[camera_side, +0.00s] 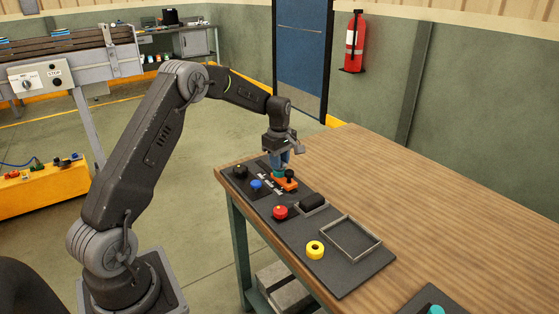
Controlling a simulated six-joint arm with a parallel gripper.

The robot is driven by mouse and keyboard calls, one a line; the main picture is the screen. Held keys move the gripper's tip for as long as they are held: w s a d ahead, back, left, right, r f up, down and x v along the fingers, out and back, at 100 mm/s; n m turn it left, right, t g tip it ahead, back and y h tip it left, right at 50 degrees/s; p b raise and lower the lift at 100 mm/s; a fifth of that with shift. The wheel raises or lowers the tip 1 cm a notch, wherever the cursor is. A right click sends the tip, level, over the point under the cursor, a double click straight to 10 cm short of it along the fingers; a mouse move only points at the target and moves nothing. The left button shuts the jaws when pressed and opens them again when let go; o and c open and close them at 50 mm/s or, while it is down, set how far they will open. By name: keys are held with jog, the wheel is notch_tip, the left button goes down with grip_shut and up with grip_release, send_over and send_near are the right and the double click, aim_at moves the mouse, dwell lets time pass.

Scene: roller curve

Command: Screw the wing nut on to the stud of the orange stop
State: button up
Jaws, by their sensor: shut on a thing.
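The orange stop (288,186) sits on the dark board near the table's back left edge, with a small black knob-like part standing on it. My gripper (280,166) points down just above the left side of the orange stop.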

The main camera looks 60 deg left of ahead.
grip_shut()
jog(key=m, duration=0.7)
jog(key=m, duration=0.4)
jog(key=shift+m, duration=0.3)
jog(key=m, duration=0.3)
jog(key=shift+r, duration=0.1)
